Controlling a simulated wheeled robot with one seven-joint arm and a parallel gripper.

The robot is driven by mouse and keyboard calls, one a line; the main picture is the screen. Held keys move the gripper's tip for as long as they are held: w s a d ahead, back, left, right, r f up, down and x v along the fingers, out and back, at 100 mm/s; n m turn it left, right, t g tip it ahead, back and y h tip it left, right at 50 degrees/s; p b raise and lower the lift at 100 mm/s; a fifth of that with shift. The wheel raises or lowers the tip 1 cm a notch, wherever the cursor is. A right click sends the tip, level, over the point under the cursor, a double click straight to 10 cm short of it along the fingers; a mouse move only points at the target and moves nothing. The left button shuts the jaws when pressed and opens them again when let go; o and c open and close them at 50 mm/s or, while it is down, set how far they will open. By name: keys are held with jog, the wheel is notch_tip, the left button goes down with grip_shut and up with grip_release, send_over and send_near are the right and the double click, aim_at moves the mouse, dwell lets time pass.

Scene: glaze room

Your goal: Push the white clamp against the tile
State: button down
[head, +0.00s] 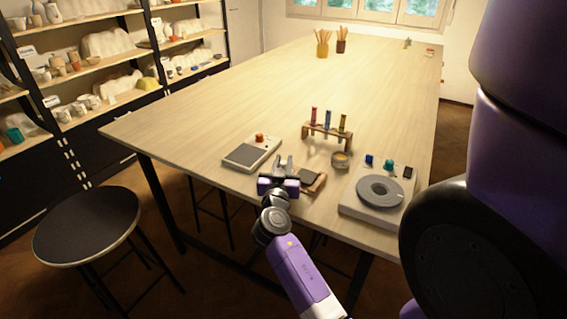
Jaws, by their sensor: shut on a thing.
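A dark square tile (309,177) lies on a small wooden block (318,186) near the table's front edge. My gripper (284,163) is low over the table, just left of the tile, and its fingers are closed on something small. The white clamp cannot be made out clearly. The pale piece at the fingers seems to be it, but my fingers and wrist hide most of it. Whether it touches the tile cannot be told.
A wooden rack of tubes (328,134) and a small jar (340,160) stand behind. A white unit with a grey disc (352,208) is at right. A stool (86,226) stands at left.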

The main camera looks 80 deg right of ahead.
dwell(0.3)
jog(key=shift+s+a+f+b, duration=0.2)
jog(key=shift+s+b, duration=0.2)
jog(key=shift+b, duration=0.1)
jog(key=shift+s+a+r+b, duration=0.15)
jog(key=shift+s+b, duration=0.15)
jog(key=shift+s, duration=0.25)
jog(key=c, duration=1.3)
grip_release()
jog(key=shift+a, duration=0.1)
jog(key=a, duration=0.2)
jog(key=a+b, duration=0.1)
jog(key=a, duration=0.1)
jog(key=a+b, duration=0.1)
jog(key=a, duration=0.1)
jog(key=shift+s+a, duration=0.25)
jog(key=shift+a, duration=0.5)
